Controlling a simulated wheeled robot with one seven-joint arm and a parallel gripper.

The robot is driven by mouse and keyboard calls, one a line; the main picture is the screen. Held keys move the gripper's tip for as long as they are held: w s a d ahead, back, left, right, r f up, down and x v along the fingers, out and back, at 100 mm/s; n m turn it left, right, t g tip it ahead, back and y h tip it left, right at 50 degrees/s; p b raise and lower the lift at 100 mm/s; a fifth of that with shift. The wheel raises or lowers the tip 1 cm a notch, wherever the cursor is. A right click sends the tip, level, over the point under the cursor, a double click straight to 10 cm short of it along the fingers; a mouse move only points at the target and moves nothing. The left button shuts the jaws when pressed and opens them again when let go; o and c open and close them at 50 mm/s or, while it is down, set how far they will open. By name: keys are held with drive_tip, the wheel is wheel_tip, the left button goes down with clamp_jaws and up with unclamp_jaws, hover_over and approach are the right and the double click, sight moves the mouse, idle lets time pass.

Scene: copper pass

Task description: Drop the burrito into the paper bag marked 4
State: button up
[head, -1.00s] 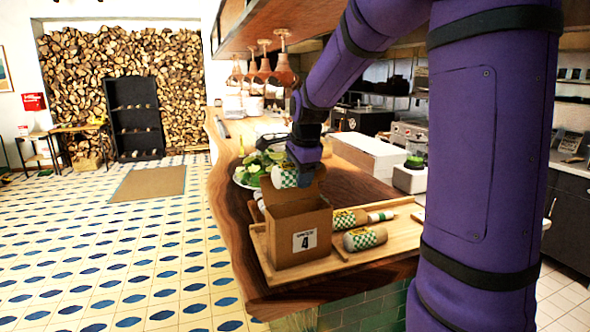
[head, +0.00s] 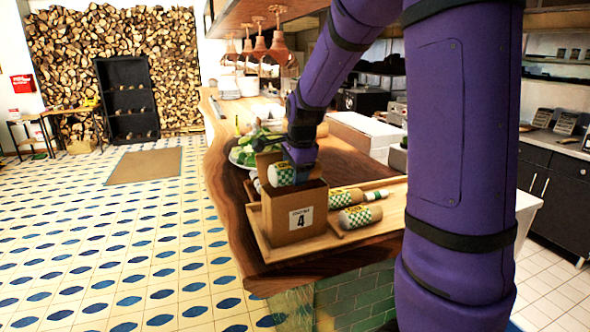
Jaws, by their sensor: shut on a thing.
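The paper bag marked 4 (head: 292,222) stands upright and open on a wooden tray (head: 330,240) near the counter's front end. My gripper (head: 300,172) points down at the bag's mouth, shut on a burrito (head: 281,175) in a white and green checked wrap. The burrito's lower edge is at or just below the level of the bag's front rim; its right part is hidden by the gripper. I cannot tell whether it touches the bag.
More wrapped burritos (head: 356,217) lie on the tray right of the bag. A plate of greens (head: 248,152) sits behind the bag. A white box (head: 365,133) stands farther back. Copper lamps (head: 279,46) hang above the counter.

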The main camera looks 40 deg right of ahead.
drive_tip(key=o, duration=1.2)
drive_tip(key=shift+c, duration=0.2)
drive_tip(key=shift+r, duration=0.15)
drive_tip(key=v, duration=1)
drive_tip(key=shift+r, duration=0.3)
drive_tip(key=shift+s+a, duration=0.1)
drive_tip(key=shift+s, duration=0.05)
drive_tip(key=s+a+n+t, duration=0.1)
drive_tip(key=s+a+n, duration=0.5)
drive_tip(key=s+n, duration=0.4)
drive_tip(key=s+a+n, duration=0.6)
drive_tip(key=s+n, duration=0.4)
drive_tip(key=s, duration=0.3)
drive_tip(key=shift+t+y, duration=0.3)
drive_tip(key=shift+t, duration=0.1)
